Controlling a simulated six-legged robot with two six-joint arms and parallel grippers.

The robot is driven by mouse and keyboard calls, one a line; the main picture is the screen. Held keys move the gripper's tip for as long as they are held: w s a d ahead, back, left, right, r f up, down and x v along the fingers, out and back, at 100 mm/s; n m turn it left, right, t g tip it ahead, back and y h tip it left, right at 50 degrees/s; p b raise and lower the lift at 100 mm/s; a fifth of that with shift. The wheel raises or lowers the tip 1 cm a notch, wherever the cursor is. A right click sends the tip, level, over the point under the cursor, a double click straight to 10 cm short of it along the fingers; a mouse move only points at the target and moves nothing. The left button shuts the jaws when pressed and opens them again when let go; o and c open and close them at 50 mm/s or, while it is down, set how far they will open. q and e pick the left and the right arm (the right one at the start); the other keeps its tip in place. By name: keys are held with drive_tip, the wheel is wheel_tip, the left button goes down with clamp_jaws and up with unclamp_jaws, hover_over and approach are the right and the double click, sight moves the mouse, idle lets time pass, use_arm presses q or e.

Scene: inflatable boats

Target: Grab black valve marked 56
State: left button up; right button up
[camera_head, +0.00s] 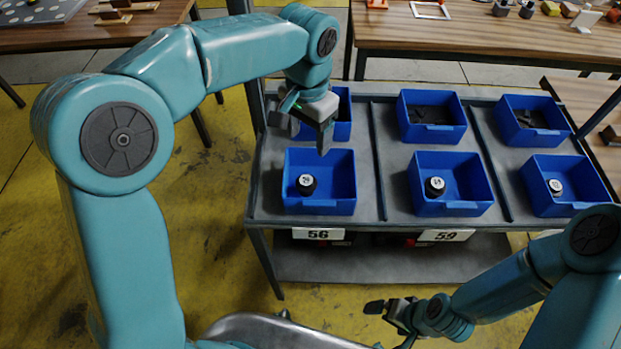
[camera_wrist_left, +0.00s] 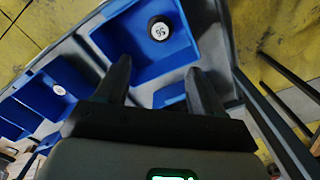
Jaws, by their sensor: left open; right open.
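A black valve with a round white label (camera_head: 306,184) sits in the front left blue bin (camera_head: 320,206), above the shelf tag 56 (camera_head: 318,234). In the left wrist view the same valve (camera_wrist_left: 159,29) shows the marking 56 on its label. My left gripper (camera_head: 308,128) is above the back edge of that bin, apart from the valve. Its two fingers (camera_wrist_left: 158,80) are spread with nothing between them. My right gripper (camera_head: 388,309) is open and empty, low in front of the rack.
Other blue bins stand in two rows on the grey rack (camera_head: 384,205). A black valve (camera_head: 435,186) is in the front middle bin and another (camera_head: 555,186) in the front right bin. A wooden table (camera_head: 470,35) with loose items stands behind.

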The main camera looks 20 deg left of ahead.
use_arm(q)
hover_over(307, 180)
drive_tip(key=f, duration=0.9)
drive_tip(key=shift+w, duration=0.2)
drive_tip(key=shift+s+a+f, duration=0.15)
drive_tip(key=shift+s+f, duration=0.1)
drive_tip(key=shift+f, duration=0.25)
drive_tip(key=f, duration=0.4)
drive_tip(key=shift+w+d, duration=0.15)
drive_tip(key=shift+d, duration=0.05)
drive_tip(key=shift+a+f, duration=0.1)
drive_tip(key=shift+f, duration=0.3)
drive_tip(key=c, duration=0.8)
